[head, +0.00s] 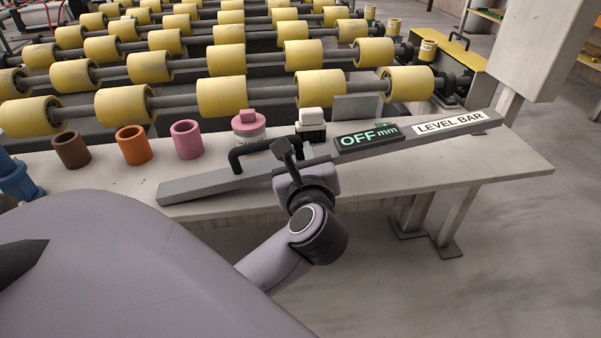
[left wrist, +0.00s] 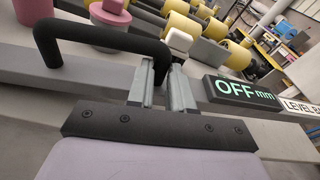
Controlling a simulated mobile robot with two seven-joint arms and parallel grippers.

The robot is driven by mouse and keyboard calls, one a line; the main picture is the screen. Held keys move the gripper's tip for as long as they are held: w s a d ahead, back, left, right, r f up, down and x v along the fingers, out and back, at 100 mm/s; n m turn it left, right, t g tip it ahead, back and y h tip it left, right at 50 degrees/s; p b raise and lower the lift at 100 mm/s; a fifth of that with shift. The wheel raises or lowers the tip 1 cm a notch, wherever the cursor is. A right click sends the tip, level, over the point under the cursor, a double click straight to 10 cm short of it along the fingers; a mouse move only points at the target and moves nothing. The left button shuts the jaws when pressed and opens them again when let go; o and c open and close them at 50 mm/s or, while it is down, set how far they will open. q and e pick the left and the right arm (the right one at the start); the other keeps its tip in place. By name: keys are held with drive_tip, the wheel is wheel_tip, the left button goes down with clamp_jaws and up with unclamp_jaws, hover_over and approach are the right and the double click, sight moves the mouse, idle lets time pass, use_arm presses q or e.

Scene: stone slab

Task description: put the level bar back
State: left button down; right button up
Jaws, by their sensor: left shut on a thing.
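The level bar (head: 209,186) is a long grey bar with a black handle, a dark display reading "OFF mm" and a white "LEVEL BAR" label. It lies slantwise in the head view, over the pale bench, its right end higher in the picture. I cannot tell whether it touches the bench. My left gripper (head: 289,152) is shut on the bar's black handle, at the handle's right end. In the left wrist view the fingers (left wrist: 164,72) close at the right end of the handle (left wrist: 95,38), and the display (left wrist: 242,92) is to their right. My right gripper is not in view.
The pale bench (head: 500,172) holds a brown cup (head: 71,150), an orange cup (head: 134,145), a pink cup (head: 186,139), a pink-lidded jar (head: 248,124) and a white-capped bottle (head: 311,122) close behind the bar. Yellow rollers (head: 222,97) fill the back. A pale post (head: 535,45) stands right.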

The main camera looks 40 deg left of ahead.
use_arm(q)
wheel_tip(320, 180, down, 3)
drive_tip(key=shift+f+b, duration=0.15)
drive_tip(key=shift+b, duration=0.15)
drive_tip(key=c, duration=0.9)
unclamp_jaws()
drive_tip(key=shift+f, duration=0.1)
drive_tip(key=shift+c, duration=0.2)
